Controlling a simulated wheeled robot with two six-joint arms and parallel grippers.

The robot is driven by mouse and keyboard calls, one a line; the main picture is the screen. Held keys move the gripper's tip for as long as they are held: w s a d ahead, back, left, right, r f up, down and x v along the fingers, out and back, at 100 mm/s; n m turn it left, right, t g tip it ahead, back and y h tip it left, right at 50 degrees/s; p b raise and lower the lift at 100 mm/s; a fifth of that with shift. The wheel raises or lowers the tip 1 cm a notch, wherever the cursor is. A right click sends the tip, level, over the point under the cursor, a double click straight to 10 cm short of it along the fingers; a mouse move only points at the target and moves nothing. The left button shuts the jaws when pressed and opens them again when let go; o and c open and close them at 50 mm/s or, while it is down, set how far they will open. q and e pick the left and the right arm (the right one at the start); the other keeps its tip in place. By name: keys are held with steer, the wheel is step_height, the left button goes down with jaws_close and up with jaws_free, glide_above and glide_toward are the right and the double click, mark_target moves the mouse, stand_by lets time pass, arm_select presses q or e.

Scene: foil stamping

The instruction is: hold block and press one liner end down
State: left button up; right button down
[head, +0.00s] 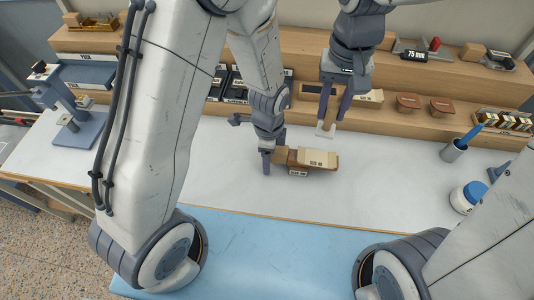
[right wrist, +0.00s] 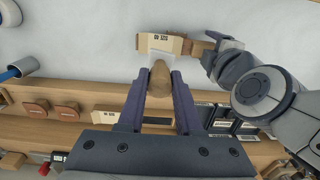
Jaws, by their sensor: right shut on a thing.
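The block (head: 296,169) is brown with a cream top piece (head: 318,157) and a small printed label, lying just above or on the white table. A tan end (head: 280,155) points toward my left gripper (head: 273,154), whose fingers sit on both sides of it and appear shut on it. My right gripper (head: 335,103) points down above and behind the block, shut on a tool with a wooden handle (right wrist: 161,80) and a pale flat tip (head: 325,131). In the right wrist view the tool overlaps the block's cream top (right wrist: 160,43); contact is unclear.
A wooden shelf (head: 440,118) runs along the back with two brown pads (head: 408,102) and dark boxes. A cup with a blue tool (head: 454,150) and a blue-lidded jar (head: 467,197) stand at right. A press (head: 72,110) stands at left. The white table before the shelf is mostly clear.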

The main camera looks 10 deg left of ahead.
arm_select(q)
jaws_close()
arm_select(e)
steer(key=shift+n+y, duration=0.5)
steer(key=shift+n, duration=0.4)
steer(key=f, duration=0.1)
steer(key=a+f, duration=0.1)
steer(key=f, duration=0.1)
steer(key=a+f, duration=0.1)
steer(key=f, duration=0.1)
glide_above(307, 157)
steer(key=shift+f, duration=2.6)
steer(key=shift+f, duration=0.4)
steer(key=shift+r, duration=0.15)
steer(key=shift+d+r, duration=0.15)
steer(key=shift+r, duration=1.3)
steer(key=shift+d+r, duration=0.1)
steer(key=shift+r, duration=1.35)
